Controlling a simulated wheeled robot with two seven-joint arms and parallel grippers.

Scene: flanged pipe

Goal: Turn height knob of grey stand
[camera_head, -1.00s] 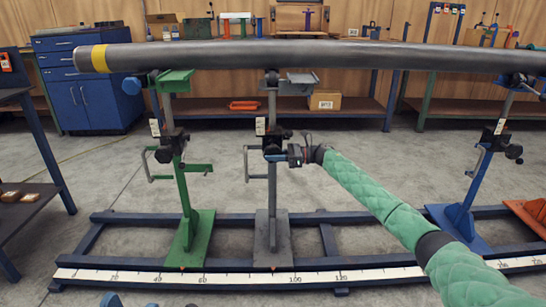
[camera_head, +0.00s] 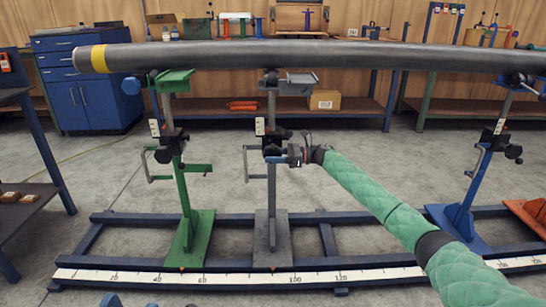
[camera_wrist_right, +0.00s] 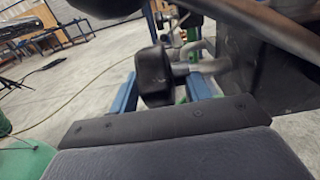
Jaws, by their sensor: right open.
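The grey stand (camera_head: 272,222) stands upright on the blue floor frame, with its head just below the long pipe (camera_head: 260,56). A dark clamp with black knobs sits partway up its post, and a crank handle (camera_head: 247,163) sticks out left. My right gripper (camera_head: 284,154) is at the right side of this clamp, at the height of a black knob (camera_head: 271,151). It is open; whether it touches the knob cannot be told. In the right wrist view a black knob (camera_wrist_right: 155,76) is close ahead, above the dark gripper edge. My left gripper is not in view.
The green stand (camera_head: 188,215) is left of the grey stand, and the blue stand (camera_head: 460,212) is farther right. A white scale (camera_head: 240,279) runs along the frame's front. The blue cabinet (camera_head: 85,85) and workbenches stand behind. My green-sleeved right arm crosses the gap between grey and blue stands.

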